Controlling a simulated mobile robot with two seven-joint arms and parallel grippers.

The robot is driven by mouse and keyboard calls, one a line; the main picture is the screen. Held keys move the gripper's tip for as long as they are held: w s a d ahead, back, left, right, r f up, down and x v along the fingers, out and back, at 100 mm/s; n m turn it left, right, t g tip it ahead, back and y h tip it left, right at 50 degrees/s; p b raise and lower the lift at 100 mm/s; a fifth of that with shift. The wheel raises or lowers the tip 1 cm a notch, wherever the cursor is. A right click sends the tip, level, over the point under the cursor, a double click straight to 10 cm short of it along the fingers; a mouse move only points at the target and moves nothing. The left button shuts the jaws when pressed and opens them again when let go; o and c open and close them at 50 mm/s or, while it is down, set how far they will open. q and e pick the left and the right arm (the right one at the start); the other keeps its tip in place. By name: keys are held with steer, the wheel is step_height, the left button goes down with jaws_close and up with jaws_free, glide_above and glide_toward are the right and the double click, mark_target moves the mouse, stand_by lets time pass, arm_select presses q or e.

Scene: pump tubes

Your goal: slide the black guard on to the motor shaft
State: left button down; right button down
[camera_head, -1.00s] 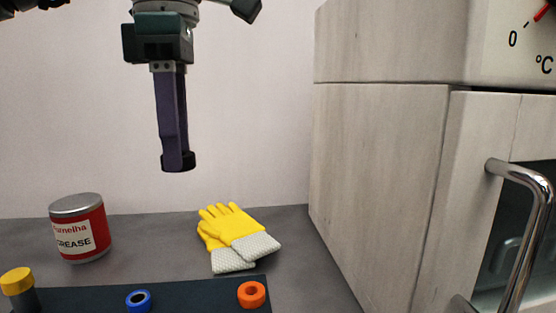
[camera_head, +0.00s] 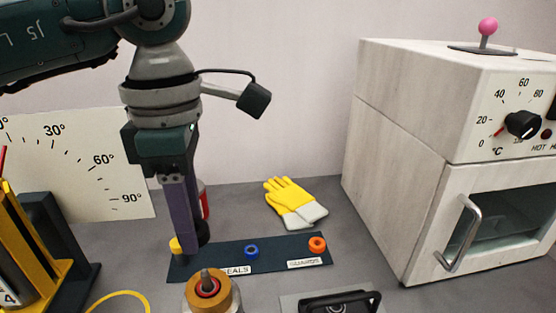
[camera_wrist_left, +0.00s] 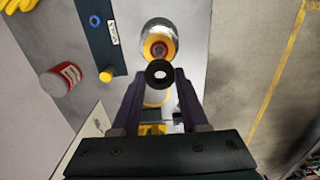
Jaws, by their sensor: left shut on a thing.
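My left gripper (camera_head: 190,245) points down and is shut on the black guard (camera_head: 202,233), a small black ring held at the fingertips. The guard (camera_wrist_left: 159,74) shows its pale hole between the fingers in the left wrist view. The motor (camera_head: 212,292) stands at the bottom of the head view, with a gold-coloured top, a red ring and a grey shaft (camera_head: 205,276) pointing up. It also shows in the left wrist view (camera_wrist_left: 158,34), just beyond the guard. The guard is apart from the shaft. My right gripper is not in view.
A dark mat (camera_head: 283,256) holds a blue ring (camera_head: 251,251), an orange ring (camera_head: 317,244) and a yellow-topped piece (camera_head: 176,245). Yellow gloves (camera_head: 290,197) lie behind. An oven (camera_head: 450,170) stands right, a yellow stand (camera_head: 25,255) left. A red tin (camera_wrist_left: 62,78) stands near the mat.

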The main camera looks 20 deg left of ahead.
mark_target(204, 270)
arm_select(q)
steer(key=shift+w, duration=0.15)
step_height(204, 270, down, 6)
steer(key=b, duration=0.5)
steer(key=shift+r+b, duration=0.1)
steer(key=shift+b, duration=0.2)
steer(key=shift+b, duration=0.3)
stand_by(1.5)
steer(key=shift+f+b, duration=1.25)
steer(key=shift+f, duration=0.15)
steer(key=shift+c, duration=1.7)
jaws_free()
steer(key=shift+r, duration=0.15)
